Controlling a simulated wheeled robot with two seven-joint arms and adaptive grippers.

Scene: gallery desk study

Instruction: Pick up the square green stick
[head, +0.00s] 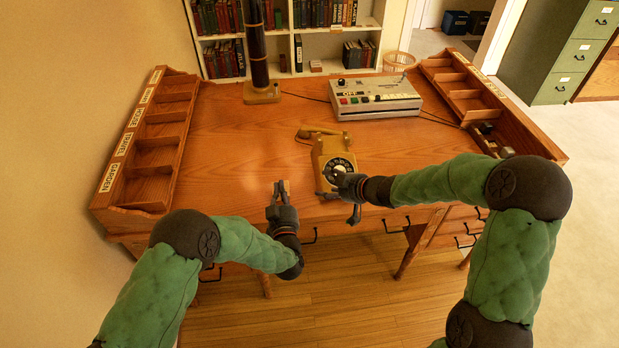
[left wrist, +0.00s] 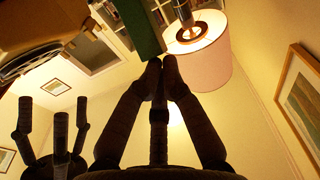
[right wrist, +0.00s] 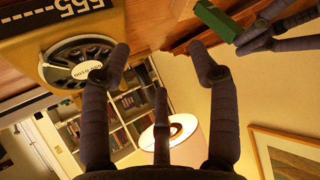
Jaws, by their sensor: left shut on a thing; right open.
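The square green stick (left wrist: 138,25) is held between the fingertips of my left gripper (left wrist: 161,68) in the left wrist view. The stick also shows in the right wrist view (right wrist: 217,20), with the left fingers at its end. In the head view my left gripper (head: 281,188) is over the front edge of the desk, left of the phone; the stick's green is not clear there. My right gripper (right wrist: 163,70) is open and empty. In the head view the right gripper (head: 346,190) is at the front of the yellow phone (head: 325,148), partly covering it.
The wooden desk (head: 235,130) has a labelled compartment rack (head: 150,155) on the left and another (head: 475,105) on the right. A grey button box (head: 375,97) and a dark lamp column (head: 257,50) stand at the back. The left middle of the desktop is clear.

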